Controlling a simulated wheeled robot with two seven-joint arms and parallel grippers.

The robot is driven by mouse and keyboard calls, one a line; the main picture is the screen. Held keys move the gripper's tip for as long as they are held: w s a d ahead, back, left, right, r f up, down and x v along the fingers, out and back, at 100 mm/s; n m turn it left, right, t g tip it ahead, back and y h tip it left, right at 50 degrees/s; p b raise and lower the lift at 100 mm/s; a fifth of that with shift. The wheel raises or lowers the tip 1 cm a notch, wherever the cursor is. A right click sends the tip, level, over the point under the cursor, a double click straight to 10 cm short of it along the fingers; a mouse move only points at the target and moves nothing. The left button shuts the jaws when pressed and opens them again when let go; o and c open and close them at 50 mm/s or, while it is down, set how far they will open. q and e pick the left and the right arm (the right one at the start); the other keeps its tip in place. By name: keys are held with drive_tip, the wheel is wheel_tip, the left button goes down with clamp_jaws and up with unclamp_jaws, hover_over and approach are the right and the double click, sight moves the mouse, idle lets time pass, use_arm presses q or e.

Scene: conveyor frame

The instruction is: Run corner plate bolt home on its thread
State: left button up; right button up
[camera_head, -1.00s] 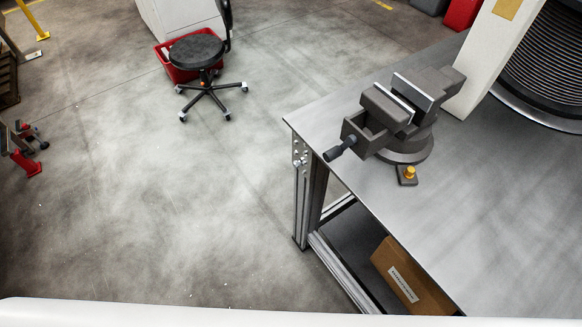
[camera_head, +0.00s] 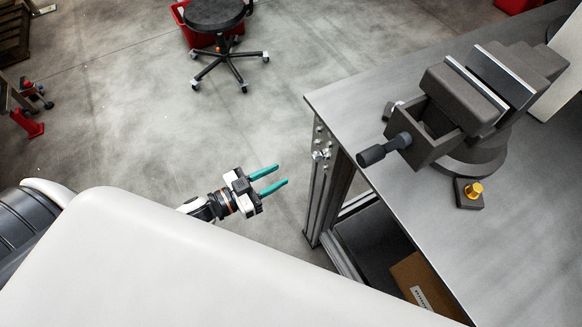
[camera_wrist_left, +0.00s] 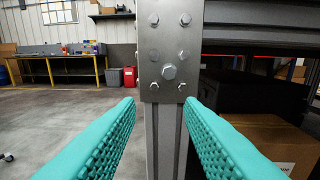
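The steel corner plate (camera_wrist_left: 162,30) is on the table frame's upright, straight ahead in the left wrist view. It carries several bolt heads.
The metal table top (camera_head: 350,110) carries a dark vise (camera_head: 465,110) and a small block with a brass-coloured bolt (camera_head: 474,190). A cardboard box (camera_head: 425,288) is on the lower shelf. A stool (camera_head: 218,20) is farther back; the floor between is clear.

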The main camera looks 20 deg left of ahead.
sight(314, 159)
use_arm(q)
drive_tip(key=shift+m+h, duration=0.3)
drive_tip(key=x, duration=0.3)
drive_tip(key=r+b+x, duration=0.1)
drive_tip(key=x, duration=0.2)
drive_tip(key=b+x, duration=0.1)
drive_tip(key=x, duration=0.2)
drive_tip(key=shift+s+d+r, duration=0.15)
drive_tip(key=shift+s+d, duration=0.15)
drive_tip(key=shift+d, duration=0.05)
drive_tip(key=shift+w+d, duration=0.2)
drive_tip(key=shift+w, duration=0.05)
drive_tip(key=shift+c, duration=0.3)
drive_tip(key=shift+r, duration=0.1)
clamp_jaws()
drive_tip(key=m, duration=2.6)
drive_tip(key=shift+m, duration=0.4)
drive_tip(key=m, duration=1.5)
drive_tip(key=shift+s, duration=0.1)
drive_tip(key=m, duration=0.8)
drive_tip(key=shift+m, duration=0.3)
unclamp_jaws()
drive_tip(key=shift+a, duration=0.1)
